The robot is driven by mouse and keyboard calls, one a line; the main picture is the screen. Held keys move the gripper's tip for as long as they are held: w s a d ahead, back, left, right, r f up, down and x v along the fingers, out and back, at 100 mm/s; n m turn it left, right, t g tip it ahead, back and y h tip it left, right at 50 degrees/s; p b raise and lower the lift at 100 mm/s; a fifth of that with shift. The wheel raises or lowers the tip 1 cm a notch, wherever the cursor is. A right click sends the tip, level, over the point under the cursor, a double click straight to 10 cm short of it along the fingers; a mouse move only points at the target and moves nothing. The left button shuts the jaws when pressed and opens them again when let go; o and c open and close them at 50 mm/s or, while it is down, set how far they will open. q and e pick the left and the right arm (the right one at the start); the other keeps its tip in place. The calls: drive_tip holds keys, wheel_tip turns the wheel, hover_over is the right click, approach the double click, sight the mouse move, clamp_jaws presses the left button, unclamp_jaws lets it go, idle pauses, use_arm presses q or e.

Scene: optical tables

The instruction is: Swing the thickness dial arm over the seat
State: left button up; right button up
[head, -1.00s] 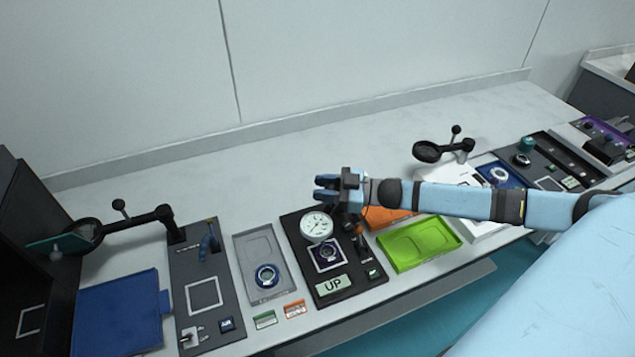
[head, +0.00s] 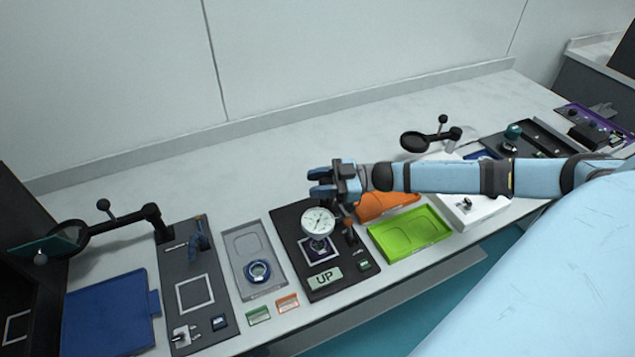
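The thickness dial (head: 319,222) has a round white face and stands on a black gauge base (head: 293,255) with a small display reading "UP". The dial covers the upper part of the square seat (head: 319,249) on that base. My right gripper (head: 321,183) is just behind the dial, above the back of the base, with its fingers pointing left. A gap shows between the fingers and nothing is seen in it. The dial's arm is partly hidden by my gripper and wrist. My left gripper is not in view.
A grey tray (head: 239,272) holding a ringed part lies left of the base. A magnifier (head: 413,142) stands at the back right. The table behind is clear.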

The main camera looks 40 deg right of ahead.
drive_tip(key=shift+o, duration=1.3)
drive_tip(key=b+v, duration=0.1)
drive_tip(key=v, duration=1.3)
drive_tip(key=shift+a, duration=0.1)
wheel_tip(320, 180, up, 6)
drive_tip(key=p, duration=0.5)
drive_tip(key=shift+f, duration=0.1)
